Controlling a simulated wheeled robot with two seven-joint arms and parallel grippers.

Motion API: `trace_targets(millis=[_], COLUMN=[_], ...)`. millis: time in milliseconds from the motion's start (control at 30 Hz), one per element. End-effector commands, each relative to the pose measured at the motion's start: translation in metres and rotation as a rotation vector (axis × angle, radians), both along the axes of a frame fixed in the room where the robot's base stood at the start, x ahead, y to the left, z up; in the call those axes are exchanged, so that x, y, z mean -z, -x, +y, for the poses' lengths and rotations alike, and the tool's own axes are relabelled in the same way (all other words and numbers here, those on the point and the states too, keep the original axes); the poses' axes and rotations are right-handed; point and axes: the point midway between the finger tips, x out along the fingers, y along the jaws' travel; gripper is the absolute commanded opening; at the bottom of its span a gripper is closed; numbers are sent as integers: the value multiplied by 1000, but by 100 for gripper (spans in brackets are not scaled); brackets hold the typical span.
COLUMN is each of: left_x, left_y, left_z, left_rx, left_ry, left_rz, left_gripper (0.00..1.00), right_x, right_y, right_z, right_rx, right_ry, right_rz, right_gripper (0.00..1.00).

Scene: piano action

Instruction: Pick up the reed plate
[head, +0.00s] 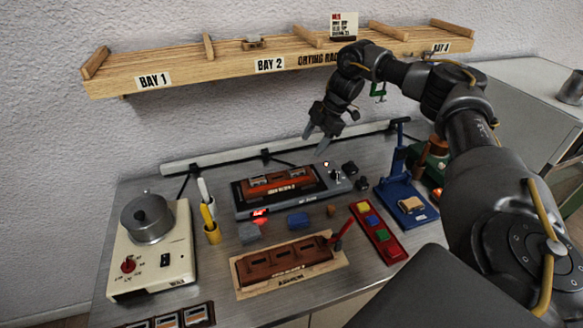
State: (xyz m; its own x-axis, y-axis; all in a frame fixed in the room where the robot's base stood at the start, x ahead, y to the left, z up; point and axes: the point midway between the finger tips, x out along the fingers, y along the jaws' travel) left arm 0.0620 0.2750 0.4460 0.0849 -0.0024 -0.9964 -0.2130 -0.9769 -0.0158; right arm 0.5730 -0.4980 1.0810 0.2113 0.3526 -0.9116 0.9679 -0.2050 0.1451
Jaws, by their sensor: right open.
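I cannot tell for sure which thing is the reed plate. A dark tray at the bottom edge (168,321) holds several small pale plates and is partly cut off. A small tan piece (411,204) sits on a blue stand at the right of the bench. My right gripper (316,144) is open and empty, fingers pointing down, above the back of the bench, behind the orange-red block (278,184) on its grey device. My left gripper is out of view.
A wooden shelf (215,68) with bay labels runs along the wall. A brown slotted block (285,262) and red tray (378,232) stand in front.

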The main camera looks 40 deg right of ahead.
Motion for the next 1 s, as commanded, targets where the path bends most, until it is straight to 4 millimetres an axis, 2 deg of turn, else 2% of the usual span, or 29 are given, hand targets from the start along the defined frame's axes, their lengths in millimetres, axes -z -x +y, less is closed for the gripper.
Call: trace_targets(millis=[100, 233, 400, 533, 667, 800, 1000], left_x=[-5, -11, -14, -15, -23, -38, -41], left_y=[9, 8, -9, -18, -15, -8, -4], left_z=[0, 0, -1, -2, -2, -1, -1], left_rx=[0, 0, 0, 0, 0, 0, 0], left_ry=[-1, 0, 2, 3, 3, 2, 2], left_rz=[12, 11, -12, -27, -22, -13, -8], left_gripper=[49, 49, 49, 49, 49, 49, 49], right_x=[14, 33, 48, 51, 57, 76, 96], right_y=[-2, -6, -10, -11, -13, -18, -23], right_z=[5, 11, 17, 18, 21, 27, 33], right_rx=[1, 1, 3, 3, 1, 0, 3], right_ry=[1, 1, 0, 0, 1, 2, 0], right_rz=[7, 7, 4, 3, 6, 8, 4], right_gripper=[59, 59, 59, 59, 59, 59, 59])
